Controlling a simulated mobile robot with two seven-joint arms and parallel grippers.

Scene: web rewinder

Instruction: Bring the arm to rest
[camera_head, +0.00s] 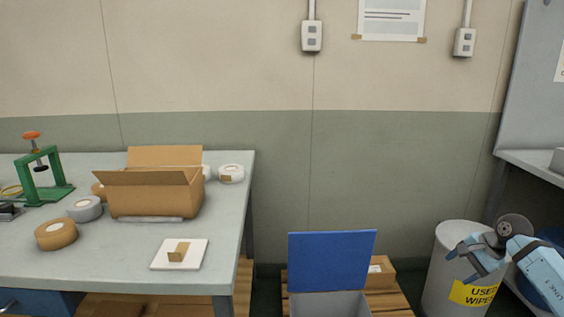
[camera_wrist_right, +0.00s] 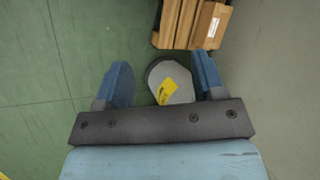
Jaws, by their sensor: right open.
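My right arm comes in from the right edge of the head view, and its right gripper (camera_head: 459,267) hangs in front of the used-wipes bin. The gripper is open. In the right wrist view the two blue fingers of the right gripper (camera_wrist_right: 160,62) stand wide apart with nothing held between them. The grey bin with a yellow label (camera_wrist_right: 172,88) shows beyond and between the fingers, lower down; I see no contact. My left arm and gripper are not in view.
The used-wipes bin (camera_head: 440,268) stands below the shelf (camera_head: 530,160) at right. A box with a raised blue lid (camera_head: 331,259) is left of it, by a pallet (camera_head: 388,301). The table (camera_head: 110,246) at left carries an open carton (camera_head: 155,198), tape rolls and a green press (camera_head: 42,178).

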